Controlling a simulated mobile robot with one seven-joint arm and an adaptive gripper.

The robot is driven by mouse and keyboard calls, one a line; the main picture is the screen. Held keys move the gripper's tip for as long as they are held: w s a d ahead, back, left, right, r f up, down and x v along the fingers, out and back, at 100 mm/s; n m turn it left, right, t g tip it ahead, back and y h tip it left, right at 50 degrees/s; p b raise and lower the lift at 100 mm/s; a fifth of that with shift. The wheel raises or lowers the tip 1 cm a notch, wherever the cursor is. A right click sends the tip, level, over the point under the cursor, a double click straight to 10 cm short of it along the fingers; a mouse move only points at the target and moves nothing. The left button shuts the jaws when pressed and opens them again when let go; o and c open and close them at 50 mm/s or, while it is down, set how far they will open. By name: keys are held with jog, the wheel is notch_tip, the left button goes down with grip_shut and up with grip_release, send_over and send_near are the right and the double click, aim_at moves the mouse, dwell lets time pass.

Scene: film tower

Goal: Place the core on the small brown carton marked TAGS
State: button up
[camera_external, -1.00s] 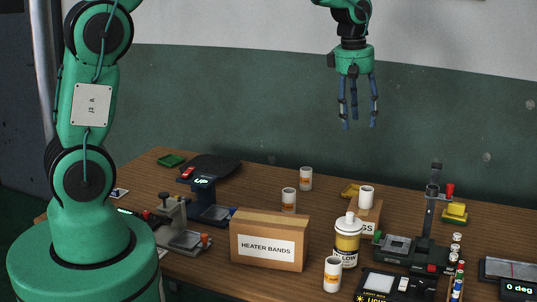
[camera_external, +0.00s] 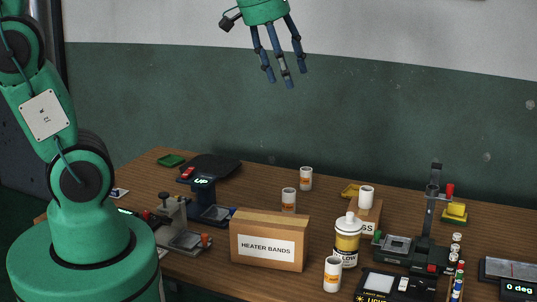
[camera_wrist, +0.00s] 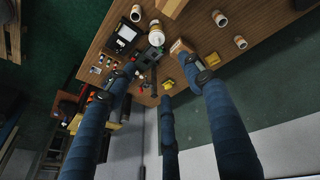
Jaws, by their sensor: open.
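The small brown carton (camera_external: 371,220) stands right of centre on the table, its label partly hidden by a bottle so only the end of the marking shows. A white core (camera_external: 366,197) stands upright on top of it. Similar white cores with orange labels stand on the table: one at the back (camera_external: 306,178), one behind the large carton (camera_external: 289,199), one at the front (camera_external: 332,273). My gripper (camera_external: 284,78) is open and empty, high above the table and apart from everything. In the wrist view the small carton (camera_wrist: 181,46) shows beyond my blue fingers.
A large HEATER BANDS carton (camera_external: 268,240) stands at the front middle. A bottle with a yellow label (camera_external: 347,243) stands before the small carton. A green-black stand with an upright post (camera_external: 410,250) is to its right. Air around my gripper is clear.

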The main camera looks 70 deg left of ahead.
jog(key=s+d+f+m+t, duration=0.1)
jog(key=s+m, duration=0.6)
jog(key=s, duration=0.9)
jog(key=shift+d+m+t, duration=0.3)
jog(key=shift+d+m, duration=0.1)
jog(key=shift+d, duration=0.5)
